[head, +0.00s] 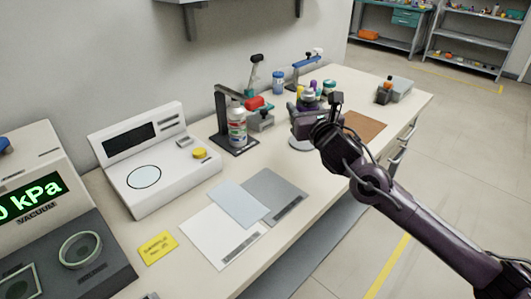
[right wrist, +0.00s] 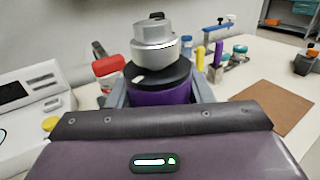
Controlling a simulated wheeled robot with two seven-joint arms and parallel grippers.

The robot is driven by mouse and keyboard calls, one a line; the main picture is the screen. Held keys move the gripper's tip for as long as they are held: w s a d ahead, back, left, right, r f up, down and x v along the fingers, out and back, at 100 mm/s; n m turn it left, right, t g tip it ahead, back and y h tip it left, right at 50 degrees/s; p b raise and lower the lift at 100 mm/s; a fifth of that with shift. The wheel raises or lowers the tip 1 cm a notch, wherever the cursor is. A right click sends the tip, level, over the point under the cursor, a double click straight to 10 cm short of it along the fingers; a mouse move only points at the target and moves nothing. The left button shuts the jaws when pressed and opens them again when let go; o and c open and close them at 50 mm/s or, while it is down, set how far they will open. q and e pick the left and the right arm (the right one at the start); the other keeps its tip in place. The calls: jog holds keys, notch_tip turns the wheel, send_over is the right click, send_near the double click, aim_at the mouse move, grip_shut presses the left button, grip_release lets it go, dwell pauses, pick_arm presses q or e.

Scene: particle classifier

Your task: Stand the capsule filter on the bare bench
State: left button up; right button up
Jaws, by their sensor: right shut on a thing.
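The capsule filter (right wrist: 152,45) shows upright in the right wrist view, with a silver stepped top, a black knob and a black collar over a purple lower part. My right gripper (right wrist: 160,95) is shut on it, with a grey finger on each side. In the head view my right gripper (head: 306,118) is over the middle of the bench (head: 225,180) and hides most of the filter. I cannot tell whether its foot touches anything. My left gripper is not in view.
A stand with a bottle (head: 237,130), a white scale (head: 150,160) and a vacuum unit (head: 50,215) stand to the left. Flat sheets (head: 225,235) lie in front. A brown mat (head: 363,126) lies right of my gripper. Small bottles (head: 278,82) stand behind.

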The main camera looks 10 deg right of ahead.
notch_tip(320, 180, up, 3)
jog(key=w+d+h, duration=0.1)
jog(key=w+d, duration=0.2)
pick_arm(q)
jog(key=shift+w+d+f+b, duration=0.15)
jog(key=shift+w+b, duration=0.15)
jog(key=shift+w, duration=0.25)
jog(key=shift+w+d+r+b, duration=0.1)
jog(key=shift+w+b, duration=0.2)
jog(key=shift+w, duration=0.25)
pick_arm(e)
jog(key=shift+m, duration=0.4)
jog(key=shift+s+a+f, duration=0.1)
jog(key=shift+f, duration=4.8)
jog(key=shift+s+a+f, duration=0.1)
jog(key=shift+f, duration=4.75)
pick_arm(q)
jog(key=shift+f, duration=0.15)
pick_arm(e)
jog(key=shift+f, duration=0.1)
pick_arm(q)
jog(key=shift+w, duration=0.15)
pick_arm(e)
jog(key=o, duration=1.3)
jog(key=shift+f, duration=0.1)
jog(key=shift+c, duration=0.2)
jog(key=s, duration=0.7)
jog(key=s+d, duration=0.1)
jog(key=s, duration=0.2)
jog(key=shift+s, duration=1)
